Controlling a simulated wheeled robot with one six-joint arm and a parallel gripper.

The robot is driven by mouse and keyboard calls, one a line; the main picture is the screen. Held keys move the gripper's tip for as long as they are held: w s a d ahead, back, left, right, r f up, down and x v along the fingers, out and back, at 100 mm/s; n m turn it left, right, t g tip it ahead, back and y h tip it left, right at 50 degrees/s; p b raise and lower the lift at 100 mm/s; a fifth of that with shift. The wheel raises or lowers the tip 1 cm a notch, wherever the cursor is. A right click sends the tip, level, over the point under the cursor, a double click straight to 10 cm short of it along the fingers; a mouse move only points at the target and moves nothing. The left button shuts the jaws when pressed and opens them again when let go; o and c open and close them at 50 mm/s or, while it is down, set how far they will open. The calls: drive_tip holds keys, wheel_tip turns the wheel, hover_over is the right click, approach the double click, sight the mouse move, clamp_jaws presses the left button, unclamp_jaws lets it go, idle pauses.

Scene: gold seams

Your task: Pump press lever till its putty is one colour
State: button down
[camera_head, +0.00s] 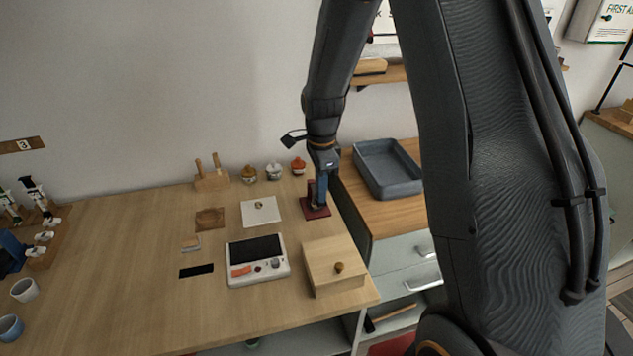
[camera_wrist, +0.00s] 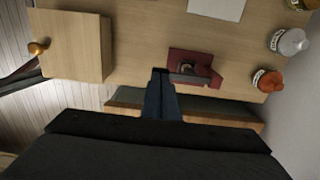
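The press, with a dark red base (camera_head: 318,211), stands near the right end of the wooden table. In the wrist view the red press (camera_wrist: 188,56) has a dark grey bar across its near side, which looks like the lever (camera_wrist: 188,77). A small dark and tan spot shows behind the bar; I cannot make out the putty or its colours. My gripper (camera_wrist: 161,73) points down at the left end of the bar, its fingers together. In the head view my gripper (camera_head: 321,203) covers most of the press. Whether it touches the lever is unclear.
A wooden box with a knob (camera_head: 335,265) and a white device with a dark screen (camera_head: 257,260) stand in front. Several small lidded jars (camera_head: 274,171) line the wall. A grey tray (camera_head: 388,168) sits on the cabinet to the right. The table's left middle is clear.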

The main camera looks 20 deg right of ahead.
drive_tip(key=shift+f, duration=0.4)
idle(0.8)
drive_tip(key=shift+r, duration=0.1)
drive_tip(key=shift+r+p, duration=0.65)
drive_tip(key=shift+r, duration=0.1)
drive_tip(key=shift+f, duration=0.8)
idle(0.9)
drive_tip(key=shift+r, duration=0.1)
drive_tip(key=shift+r+p, duration=0.45)
drive_tip(key=shift+r, duration=0.25)
drive_tip(key=shift+f, duration=0.9)
idle(0.9)
